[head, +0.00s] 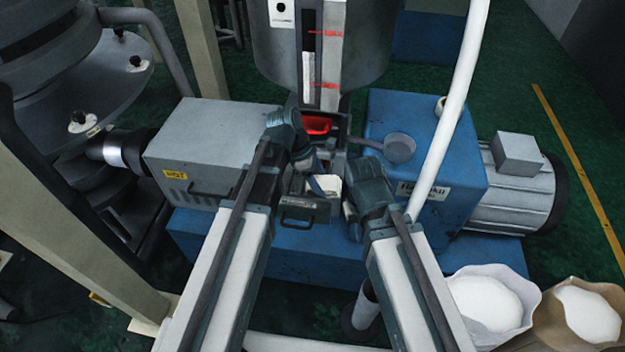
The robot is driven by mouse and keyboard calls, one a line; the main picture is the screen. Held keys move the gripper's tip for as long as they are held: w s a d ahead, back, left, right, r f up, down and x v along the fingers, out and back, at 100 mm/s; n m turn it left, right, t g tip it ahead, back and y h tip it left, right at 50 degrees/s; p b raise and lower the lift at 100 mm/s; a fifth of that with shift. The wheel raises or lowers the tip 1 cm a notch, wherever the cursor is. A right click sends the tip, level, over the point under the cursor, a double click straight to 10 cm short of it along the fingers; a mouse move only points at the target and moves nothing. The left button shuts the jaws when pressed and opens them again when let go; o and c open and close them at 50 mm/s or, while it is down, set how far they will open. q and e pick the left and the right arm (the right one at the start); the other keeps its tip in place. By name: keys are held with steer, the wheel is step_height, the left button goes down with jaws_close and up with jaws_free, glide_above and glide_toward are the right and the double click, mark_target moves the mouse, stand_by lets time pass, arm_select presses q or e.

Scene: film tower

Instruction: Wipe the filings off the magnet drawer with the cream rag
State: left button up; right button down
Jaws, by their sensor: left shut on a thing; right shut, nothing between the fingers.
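The magnet drawer (305,211), a grey box front with a dark handle, sits between the grey box and the blue gear housing. A small cream patch, the cream rag (329,184), shows at the drawer's upper right. My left gripper (317,183) reaches down over the drawer and is shut on the rag, which it partly hides. Whether the rag touches the drawer bars I cannot tell. My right gripper (351,228) is shut and empty, lower and just right of the drawer. Filings are too small to make out.
A hopper (360,50) hangs above. A white pipe (455,105) crosses at right. Open sacks of white pellets (488,300) stand lower right.

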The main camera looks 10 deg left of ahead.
mark_target(300, 180)
arm_select(q)
steer(key=shift+w+d, duration=0.1)
steer(key=shift+d, duration=0.05)
steer(key=shift+w+f, duration=0.1)
steer(key=shift+w, duration=0.8)
steer(key=shift+a, duration=0.2)
steer(key=shift+a, duration=0.55)
steer(key=shift+w+a, duration=0.1)
steer(key=shift+a, duration=1.15)
steer(key=shift+a, duration=0.15)
steer(key=shift+a, duration=1.65)
